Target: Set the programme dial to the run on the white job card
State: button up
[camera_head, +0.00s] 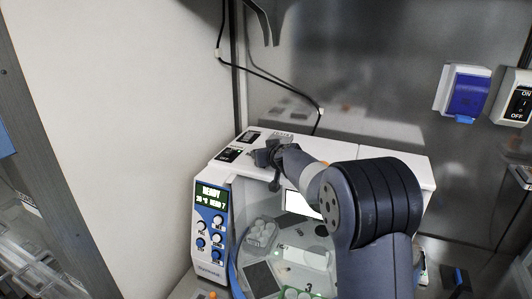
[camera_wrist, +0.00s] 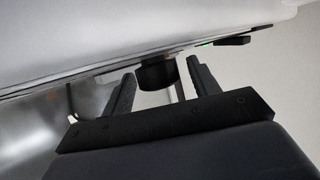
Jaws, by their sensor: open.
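A short dark round knob (camera_wrist: 156,73), which looks like the dial, stands out from a white surface (camera_wrist: 130,35) in the wrist view. My gripper (camera_wrist: 162,70) is open, with one finger on each side of the knob. Gaps show between knob and fingers. In the head view my gripper (camera_head: 268,157) is at the top of the white machine (camera_head: 335,150), and the knob is hidden behind it. Its marks cannot be read. I cannot pick out the white job card for certain.
A blue control panel (camera_head: 210,235) with several knobs and a lit display (camera_head: 212,197) reading READY is on the machine's front left. Dark labelled plates (camera_head: 230,155) lie on its top. A blue-covered box (camera_head: 466,93) and an ON/OFF switch (camera_head: 518,100) are on the back wall.

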jog(key=c, duration=1)
jog(key=shift+r, duration=0.15)
